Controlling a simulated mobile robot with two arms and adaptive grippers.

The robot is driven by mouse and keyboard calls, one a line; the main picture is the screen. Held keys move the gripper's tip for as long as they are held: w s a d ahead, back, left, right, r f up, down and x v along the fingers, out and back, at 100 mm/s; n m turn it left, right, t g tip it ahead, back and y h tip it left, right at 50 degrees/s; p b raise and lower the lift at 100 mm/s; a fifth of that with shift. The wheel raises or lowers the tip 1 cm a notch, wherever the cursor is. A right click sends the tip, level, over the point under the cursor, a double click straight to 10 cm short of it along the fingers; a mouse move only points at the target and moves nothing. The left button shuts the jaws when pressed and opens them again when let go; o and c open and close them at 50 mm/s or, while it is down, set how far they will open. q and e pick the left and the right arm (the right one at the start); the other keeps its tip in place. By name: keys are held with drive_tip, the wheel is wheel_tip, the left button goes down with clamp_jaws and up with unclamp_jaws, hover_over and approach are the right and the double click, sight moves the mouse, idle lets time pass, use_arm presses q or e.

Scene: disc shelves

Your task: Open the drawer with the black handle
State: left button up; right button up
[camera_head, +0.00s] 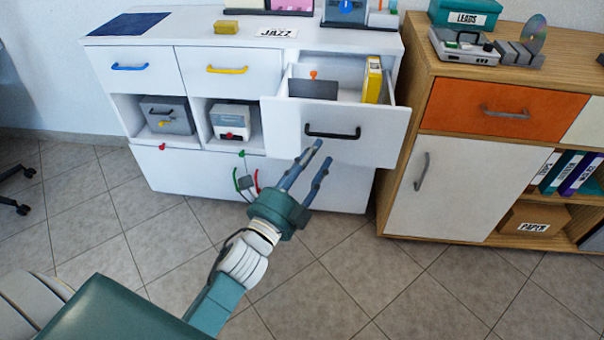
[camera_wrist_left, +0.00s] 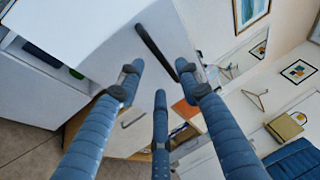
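The white drawer (camera_head: 380,142) with the black handle (camera_head: 332,134) is pulled out at the right of the white cabinet. Inside it are a yellow box (camera_head: 373,80) and a dark grey item (camera_head: 313,88). My left gripper (camera_head: 321,152) is just below and in front of the handle, its blue fingers spread and empty. In the left wrist view, the black handle (camera_wrist_left: 153,47) lies beyond the spread fingertips of my left gripper (camera_wrist_left: 159,76), with no finger closed around it. Whether a finger touches the handle is unclear. My right gripper is not in view.
Drawers with a blue handle (camera_head: 129,67) and a yellow handle (camera_head: 227,70) are shut. A wooden cabinet (camera_head: 410,115) with an orange drawer (camera_head: 500,112) stands close on the right. The tiled floor (camera_head: 330,270) in front is clear.

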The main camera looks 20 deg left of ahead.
use_arm(q)
drive_tip(key=v, duration=0.6)
drive_tip(key=shift+s, duration=0.3)
